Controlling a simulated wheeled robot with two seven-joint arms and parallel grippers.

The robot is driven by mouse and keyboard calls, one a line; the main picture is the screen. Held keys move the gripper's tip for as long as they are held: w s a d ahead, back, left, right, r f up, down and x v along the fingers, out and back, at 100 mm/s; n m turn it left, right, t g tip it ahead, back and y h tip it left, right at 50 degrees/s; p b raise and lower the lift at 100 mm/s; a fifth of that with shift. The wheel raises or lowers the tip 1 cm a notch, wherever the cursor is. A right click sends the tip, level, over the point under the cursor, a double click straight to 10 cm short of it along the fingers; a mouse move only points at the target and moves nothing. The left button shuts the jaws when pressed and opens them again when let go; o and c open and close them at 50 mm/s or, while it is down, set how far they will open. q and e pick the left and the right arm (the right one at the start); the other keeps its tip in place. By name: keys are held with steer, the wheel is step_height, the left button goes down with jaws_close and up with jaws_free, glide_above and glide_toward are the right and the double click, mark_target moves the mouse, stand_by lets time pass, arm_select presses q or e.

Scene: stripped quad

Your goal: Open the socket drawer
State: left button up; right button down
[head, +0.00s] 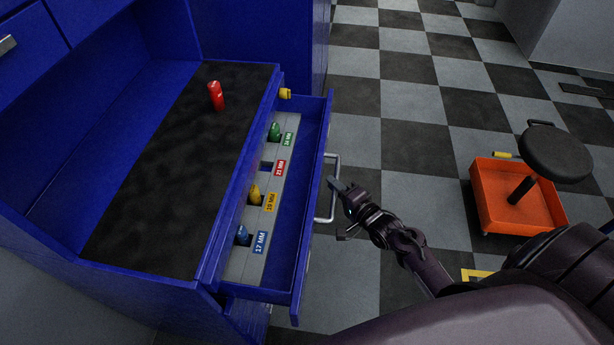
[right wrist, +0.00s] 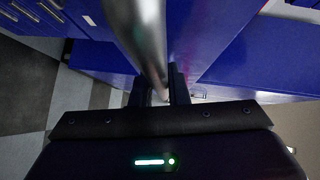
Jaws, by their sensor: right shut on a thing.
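The socket drawer (head: 311,222) stands pulled out from the blue cabinet (head: 185,283), with its tray (head: 248,262) showing. In the tray are a green socket (head: 274,131), a yellow socket (head: 254,195) and a blue socket (head: 242,236) beside coloured size labels. The slot by the red 21 MM label looks empty. My right gripper (head: 337,187) is shut on the drawer's silver bar handle (head: 333,165). In the right wrist view the handle (right wrist: 148,40) runs between the fingers (right wrist: 160,90). My left gripper is not in view.
A red socket (head: 215,96) stands on the dark worktop mat (head: 165,165). A small yellow piece (head: 285,93) sits at the cabinet's edge near the drawer's far end. An orange stool base (head: 490,190) with a dark round seat (head: 555,154) stands at the right. The checkered floor between is clear.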

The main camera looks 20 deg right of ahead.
steer(key=s+d+p, duration=0.1)
steer(key=s+d, duration=0.6)
steer(key=d, duration=0.3)
steer(key=shift+d+p, duration=0.3)
steer(key=shift+d, duration=0.1)
steer(key=shift+s, duration=0.1)
steer(key=c, duration=1.4)
jaws_free()
steer(key=v, duration=0.7)
steer(key=shift+s+b, duration=0.4)
